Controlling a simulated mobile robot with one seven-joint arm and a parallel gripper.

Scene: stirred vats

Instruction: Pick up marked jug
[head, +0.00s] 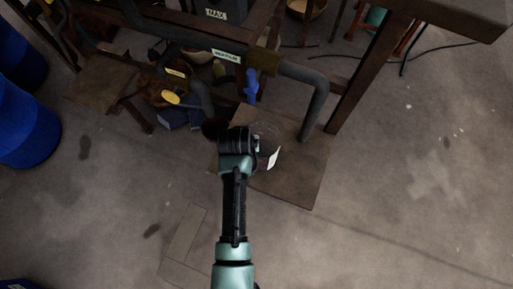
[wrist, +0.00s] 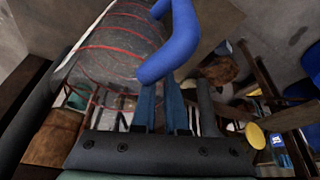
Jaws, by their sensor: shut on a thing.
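The marked jug (head: 267,133) is clear, with a white label on its side, at the middle of the head view over a brown board. In the wrist view the jug (wrist: 115,48) fills the upper left, tilted in the picture, with red lines around it. A curved blue piece (wrist: 184,35) beside it looks like its handle. My gripper (head: 254,143) is at the jug's left side in the head view. In the wrist view my gripper (wrist: 161,92) is shut at the lower end of the blue piece. The exact contact is partly hidden. I cannot tell whether the jug touches the board.
The brown board (head: 300,185) lies on the concrete floor. A grey pipe (head: 318,105) bends down just right of the jug, with a blue fitting (head: 251,85) behind. A rusty frame and table leg (head: 368,75) stand behind. Blue drums (head: 25,125) are at left.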

